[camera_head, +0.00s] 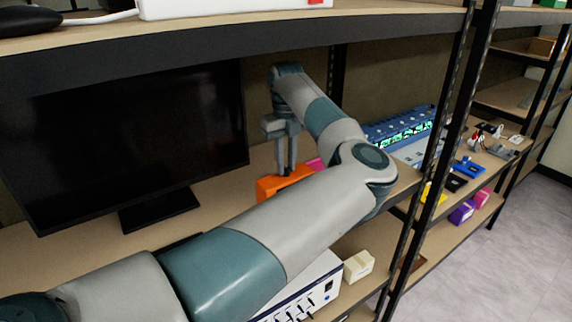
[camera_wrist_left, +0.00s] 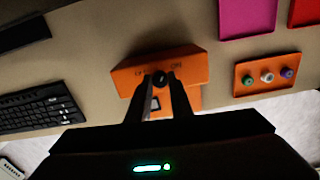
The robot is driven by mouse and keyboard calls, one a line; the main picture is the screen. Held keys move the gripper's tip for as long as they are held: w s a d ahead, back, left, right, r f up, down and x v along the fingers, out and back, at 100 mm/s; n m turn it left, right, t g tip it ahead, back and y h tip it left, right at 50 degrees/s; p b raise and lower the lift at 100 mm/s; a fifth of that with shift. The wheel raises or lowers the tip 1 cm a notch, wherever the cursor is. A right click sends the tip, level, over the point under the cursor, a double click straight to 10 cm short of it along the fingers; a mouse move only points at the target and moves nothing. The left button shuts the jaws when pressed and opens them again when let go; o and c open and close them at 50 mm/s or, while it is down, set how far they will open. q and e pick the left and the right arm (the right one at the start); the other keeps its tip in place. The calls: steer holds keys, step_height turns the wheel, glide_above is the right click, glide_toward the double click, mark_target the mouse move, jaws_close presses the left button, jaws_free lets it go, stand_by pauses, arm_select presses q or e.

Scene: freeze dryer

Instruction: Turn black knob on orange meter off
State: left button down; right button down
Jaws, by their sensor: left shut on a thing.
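The orange meter (camera_head: 282,184) stands on the shelf board, partly hidden by my left arm in the head view. It also shows in the left wrist view (camera_wrist_left: 187,70), with faint lettering on its face. The black knob (camera_wrist_left: 160,79) sits on that face. My left gripper (camera_head: 286,172) points down at the meter from above. In the wrist view, the left gripper's fingertips (camera_wrist_left: 160,76) are close together, one on each side of the knob, shut on it. Which way the knob points cannot be made out. My right gripper is not in view.
A dark monitor (camera_head: 130,135) stands left of the meter, and a black keyboard (camera_wrist_left: 42,109) lies nearby. Black shelf posts (camera_head: 440,150) stand right of my arm.

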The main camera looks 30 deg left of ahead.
arm_select(q)
steer(key=n+b, duration=0.3)
steer(key=b, duration=0.2)
steer(key=shift+f+n, duration=0.2)
steer(key=shift+n, duration=0.2)
steer(key=shift+n+b, duration=0.75)
steer(key=shift+n, duration=0.15)
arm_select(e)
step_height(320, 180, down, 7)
arm_select(q)
steer(key=n+b, duration=0.1)
steer(key=n, duration=0.3)
steer(key=n+b, duration=0.1)
steer(key=n, duration=0.1)
steer(key=shift+r+b, duration=0.25)
steer(key=shift+b, duration=0.05)
steer(key=shift+n, duration=1.9)
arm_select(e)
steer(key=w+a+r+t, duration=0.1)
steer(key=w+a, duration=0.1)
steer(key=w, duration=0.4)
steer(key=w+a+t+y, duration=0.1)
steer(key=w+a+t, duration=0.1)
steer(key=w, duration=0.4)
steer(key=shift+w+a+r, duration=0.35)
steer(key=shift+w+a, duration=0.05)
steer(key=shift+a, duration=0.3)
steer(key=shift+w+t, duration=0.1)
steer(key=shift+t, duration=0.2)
